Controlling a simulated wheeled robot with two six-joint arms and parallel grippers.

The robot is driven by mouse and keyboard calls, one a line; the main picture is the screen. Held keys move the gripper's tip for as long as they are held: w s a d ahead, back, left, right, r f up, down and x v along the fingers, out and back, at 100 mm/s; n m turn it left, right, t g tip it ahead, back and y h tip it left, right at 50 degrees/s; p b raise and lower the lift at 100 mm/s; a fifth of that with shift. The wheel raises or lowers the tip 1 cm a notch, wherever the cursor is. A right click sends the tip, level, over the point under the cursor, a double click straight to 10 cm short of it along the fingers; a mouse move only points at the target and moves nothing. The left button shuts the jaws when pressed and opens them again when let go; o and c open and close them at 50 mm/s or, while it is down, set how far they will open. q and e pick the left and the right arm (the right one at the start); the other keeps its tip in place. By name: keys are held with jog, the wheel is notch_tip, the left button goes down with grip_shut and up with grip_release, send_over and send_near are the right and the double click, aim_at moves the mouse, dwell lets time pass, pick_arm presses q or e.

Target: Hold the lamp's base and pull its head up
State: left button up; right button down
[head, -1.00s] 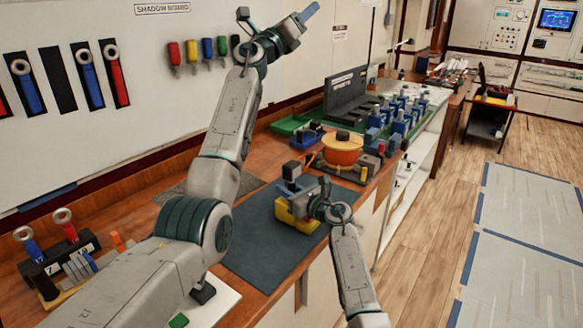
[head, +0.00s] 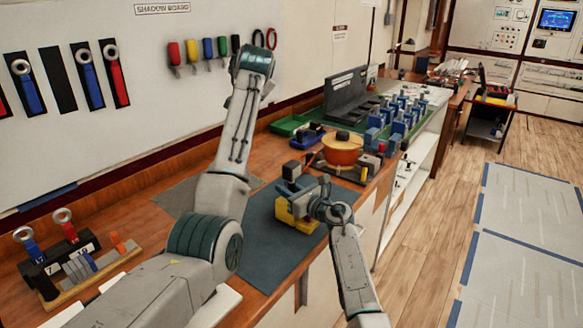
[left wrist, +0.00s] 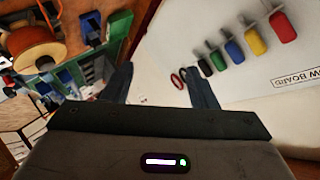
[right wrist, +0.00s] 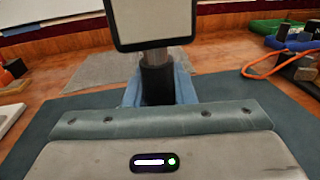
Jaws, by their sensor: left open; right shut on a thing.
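The lamp stands on a dark mat (head: 262,245), with its yellow base (head: 298,223) low and its dark boxy head (head: 292,171) above. My right gripper (head: 318,192) reaches in from the right side. In the right wrist view its bluish fingers (right wrist: 158,90) are shut around the lamp's black post (right wrist: 157,80). A short silvery stem (right wrist: 154,57) and the pale, dark-framed head (right wrist: 153,28) rise above. The yellow base is hidden in that view. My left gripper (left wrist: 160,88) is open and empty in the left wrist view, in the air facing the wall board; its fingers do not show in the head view.
An orange round pot-like thing (head: 342,151) stands just behind the lamp. Blue breaker blocks (head: 400,118) and a green tray (head: 290,125) lie farther back. A rack (head: 62,262) with ringed tools is at left. The mat in front of the lamp is clear.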

pick_arm(q)
jog(key=s+d+f+g+h, duration=0.2)
jog(key=s+d+f+g, duration=0.1)
jog(key=s+d+f, duration=0.15)
jog(key=g+h, duration=0.3)
jog(key=g, duration=0.3)
send_near(290, 164)
jog(key=shift+m, duration=0.4)
jog(key=x, duration=1.1)
jog(key=shift+w+d+f, duration=0.1)
jog(key=shift+f, duration=0.05)
jog(key=shift+h, duration=0.3)
jog(key=shift+c, duration=0.2)
